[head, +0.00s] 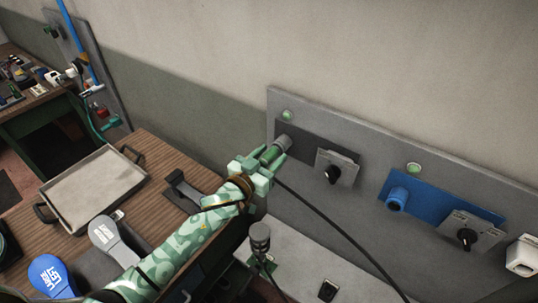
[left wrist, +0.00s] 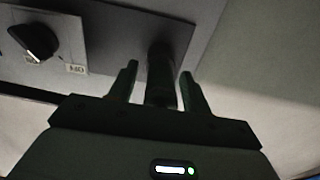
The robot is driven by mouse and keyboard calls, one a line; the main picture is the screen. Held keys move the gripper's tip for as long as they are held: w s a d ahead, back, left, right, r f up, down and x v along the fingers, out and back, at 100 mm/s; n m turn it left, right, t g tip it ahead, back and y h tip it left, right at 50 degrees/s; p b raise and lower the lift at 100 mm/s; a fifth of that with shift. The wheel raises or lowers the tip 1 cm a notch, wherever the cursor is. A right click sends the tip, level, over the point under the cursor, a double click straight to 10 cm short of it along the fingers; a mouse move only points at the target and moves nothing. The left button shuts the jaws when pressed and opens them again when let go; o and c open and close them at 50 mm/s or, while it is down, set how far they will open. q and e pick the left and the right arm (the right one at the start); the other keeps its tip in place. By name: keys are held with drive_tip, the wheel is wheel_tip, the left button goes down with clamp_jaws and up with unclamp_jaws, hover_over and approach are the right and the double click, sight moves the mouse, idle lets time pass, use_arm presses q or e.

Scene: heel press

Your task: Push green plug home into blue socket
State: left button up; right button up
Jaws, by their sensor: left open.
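The green plug (head: 270,155) is at the dark socket (head: 283,141) on the left of the wall panel, with a black cable running down to the right. I cannot tell how deep it sits. My left gripper (head: 266,162) is open, its fingers on either side of the plug. In the left wrist view, the open fingers (left wrist: 160,90) flank a dark cylinder (left wrist: 160,75), with gaps on both sides. The blue socket (head: 397,199) sticks out of its blue plate to the right, with nothing seen in it. My right gripper is not in view.
Black knobs (head: 332,175) and (head: 467,237) sit beside the two sockets, with green lamps above. A grey tray (head: 95,185) lies on the wooden bench at left. A dark upright connector (head: 260,238) stands below the panel. The wall in front of the blue socket is clear.

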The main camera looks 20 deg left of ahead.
use_arm(q)
clamp_jaws()
drive_tip(key=shift+s, duration=0.1)
drive_tip(key=shift+s+a, duration=0.1)
drive_tip(key=shift+s, duration=0.05)
drive_tip(key=shift+s+a+p, duration=0.2)
drive_tip(key=shift+s+p, duration=0.2)
drive_tip(key=shift+s, duration=0.25)
drive_tip(key=shift+s+a, duration=0.15)
drive_tip(key=shift+s, duration=0.2)
drive_tip(key=shift+p+v, duration=0.8)
drive_tip(key=shift+v, duration=0.9)
